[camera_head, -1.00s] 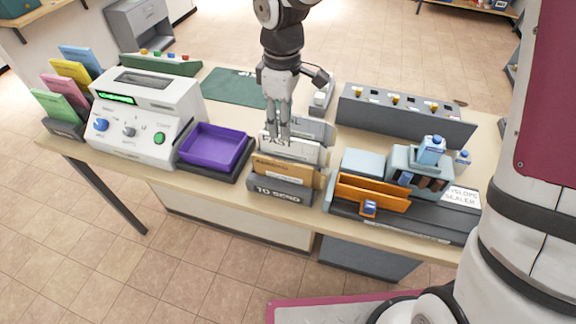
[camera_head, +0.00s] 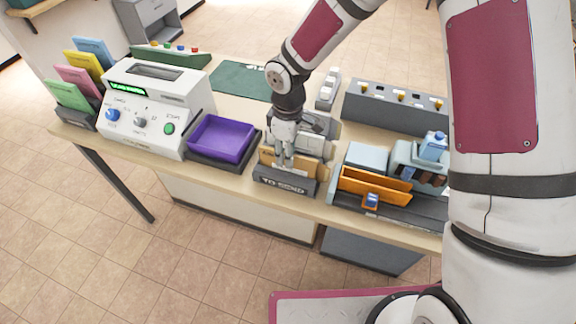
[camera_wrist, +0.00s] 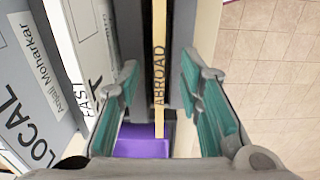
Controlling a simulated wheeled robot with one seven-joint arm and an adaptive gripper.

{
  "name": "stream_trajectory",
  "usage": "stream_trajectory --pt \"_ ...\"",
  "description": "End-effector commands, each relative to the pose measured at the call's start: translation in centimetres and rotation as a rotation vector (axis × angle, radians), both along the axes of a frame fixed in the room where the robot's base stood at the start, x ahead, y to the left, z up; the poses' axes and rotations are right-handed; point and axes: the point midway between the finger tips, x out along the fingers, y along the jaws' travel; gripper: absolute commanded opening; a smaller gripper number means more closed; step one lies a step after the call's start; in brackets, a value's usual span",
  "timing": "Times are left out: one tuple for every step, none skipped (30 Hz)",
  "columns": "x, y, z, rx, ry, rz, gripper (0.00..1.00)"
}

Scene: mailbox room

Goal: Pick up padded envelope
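A brown envelope (camera_head: 300,171) stands upright in the dark holder marked TO SEND (camera_head: 284,186). It is the likeliest padded envelope, though its padding cannot be made out. In the wrist view the envelope (camera_wrist: 159,45) shows nearly edge-on as a tan strip reading ABROAD. My gripper (camera_head: 284,162) is over the holder, fingers pointing down. In the wrist view my gripper (camera_wrist: 159,70) is open, with one teal-padded finger on each side of the strip and gaps visible. Contact cannot be seen.
A purple tray (camera_head: 222,138) is left of the holder, and the envelope sealer with an orange part (camera_head: 375,187) is right.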

Motion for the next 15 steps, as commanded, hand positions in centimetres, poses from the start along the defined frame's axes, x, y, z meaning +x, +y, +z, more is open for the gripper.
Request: stream_trajectory --pt "-0.07 0.01 -0.39 -0.001 0.001 0.001 0.33" --pt "-0.04 -0.01 -0.51 -0.001 0.000 0.000 0.33" --pt "0.00 0.00 -0.61 0.000 -0.001 0.000 0.33" --pt "0.02 0.00 -0.64 0.000 -0.001 0.000 0.33" --pt "0.04 0.00 -0.65 0.001 -0.001 0.000 0.33" --pt "0.05 0.00 -0.65 0.000 -0.002 0.000 0.33" --pt "0.06 0.00 -0.64 0.001 -0.001 0.000 0.33" --pt "0.06 -0.01 -0.64 0.001 -0.001 -0.001 0.33" --pt "0.06 -0.01 -0.64 0.001 -0.001 -0.001 0.33" --pt "0.06 -0.01 -0.64 0.001 -0.001 -0.001 0.27" --pt "0.06 -0.01 -0.63 0.001 -0.001 -0.001 0.20" --pt "0.06 -0.01 -0.63 0.001 -0.001 0.000 0.11" --pt "0.06 -0.01 -0.63 0.001 -0.001 -0.001 0.04" --pt "0.06 -0.01 -0.62 0.001 -0.001 -0.001 0.00" --pt "0.06 -0.01 -0.62 0.000 -0.001 -0.001 0.00"
